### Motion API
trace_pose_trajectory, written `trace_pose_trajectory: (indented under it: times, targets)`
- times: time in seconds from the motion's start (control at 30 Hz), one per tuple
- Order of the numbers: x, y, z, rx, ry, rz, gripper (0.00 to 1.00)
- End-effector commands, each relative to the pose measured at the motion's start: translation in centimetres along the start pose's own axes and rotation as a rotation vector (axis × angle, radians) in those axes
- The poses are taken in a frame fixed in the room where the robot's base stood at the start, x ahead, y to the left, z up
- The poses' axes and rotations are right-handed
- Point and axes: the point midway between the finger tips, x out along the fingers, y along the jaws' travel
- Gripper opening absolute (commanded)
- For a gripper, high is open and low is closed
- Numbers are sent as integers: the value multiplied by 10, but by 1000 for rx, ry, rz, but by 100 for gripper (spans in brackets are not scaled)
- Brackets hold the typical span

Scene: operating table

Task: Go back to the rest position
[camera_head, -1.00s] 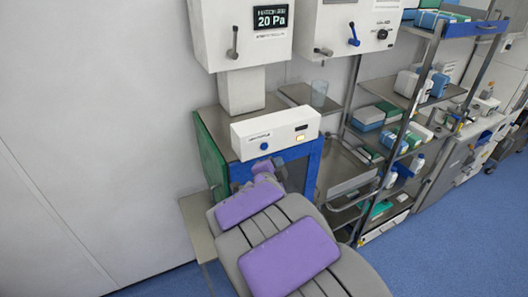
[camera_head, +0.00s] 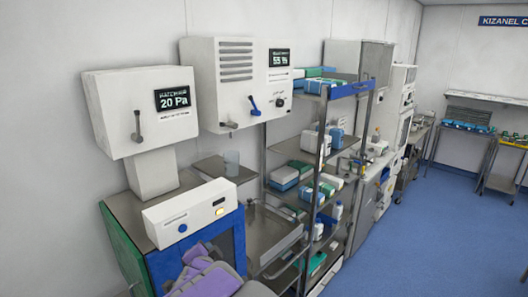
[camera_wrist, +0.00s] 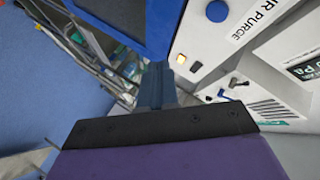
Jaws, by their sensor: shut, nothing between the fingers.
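In the wrist view, my gripper (camera_wrist: 155,80) shows as closed blue-grey fingers beyond a dark bar. Nothing is held between them. They point toward a white control box marked "PURGE" (camera_wrist: 245,25), with a blue button and a lit yellow switch. Whether the fingertips touch anything, I cannot tell. In the head view, my own purple and grey arm parts show at the bottom edge, in front of the blue-framed cabinet (camera_head: 238,245). The same white control box (camera_head: 170,222) stands on top of that cabinet. The fingers are not clear in this view.
Wall units with displays, one reading 20 Pa (camera_head: 120,95) and one beside it (camera_head: 207,105), hang above the cabinet. A metal shelf rack (camera_head: 285,178) with boxes stands to the right. Blue floor (camera_head: 430,230) is open at the right, with tables (camera_head: 505,145) behind.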

Motion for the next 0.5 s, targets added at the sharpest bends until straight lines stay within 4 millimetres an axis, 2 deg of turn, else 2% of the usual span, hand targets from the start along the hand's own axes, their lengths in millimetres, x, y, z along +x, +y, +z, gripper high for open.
trace_pose_trajectory:
  times: [0.03,0.17,0.27,0.37,0.5]
  targets:
    - [-3,16,-9,-23,-45,25,0]
    - [-25,57,-20,-123,-211,105,0]
    - [-51,95,-24,-209,-340,171,0]
    - [-84,135,-29,-296,-464,238,0]
    - [-142,199,-31,-416,-642,345,0]
